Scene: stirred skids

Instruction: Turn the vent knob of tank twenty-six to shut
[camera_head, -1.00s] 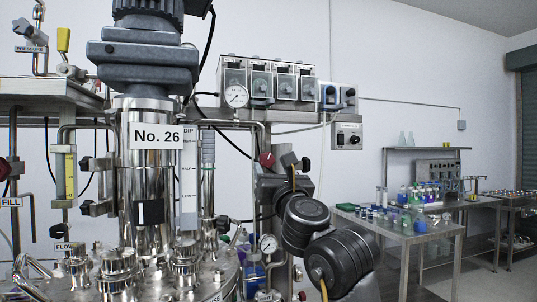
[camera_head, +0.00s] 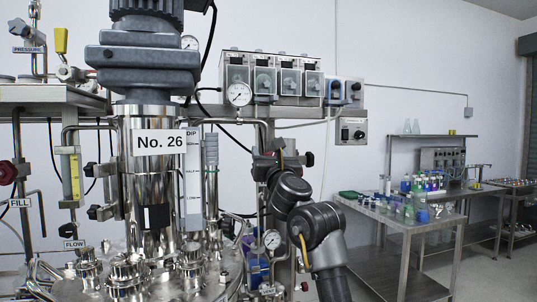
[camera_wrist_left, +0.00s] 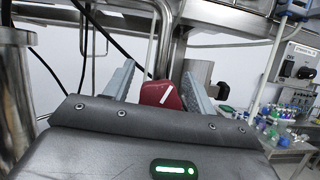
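Tank twenty-six (camera_head: 150,185) is the steel vessel at left in the head view, with a "No. 26" label (camera_head: 160,143). A red knob (camera_wrist_left: 161,95) with a white pointer line shows in the left wrist view; the line is slanted. I read no vent label by it. My left gripper (camera_head: 277,158) is at the pipework right of the tank and hides most of the knob in the head view. In the left wrist view its two grey fingers (camera_wrist_left: 158,76) stand apart, one on each side of the knob, with a gap at left. Contact at right is unclear. My right gripper is out of view.
A pressure gauge (camera_head: 239,94) and a row of pump units (camera_head: 275,75) sit above the gripper. A second gauge (camera_head: 272,239) is below it. Another red knob (camera_head: 7,172) is near the FILL label at far left. A bench with bottles (camera_head: 400,222) stands at right.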

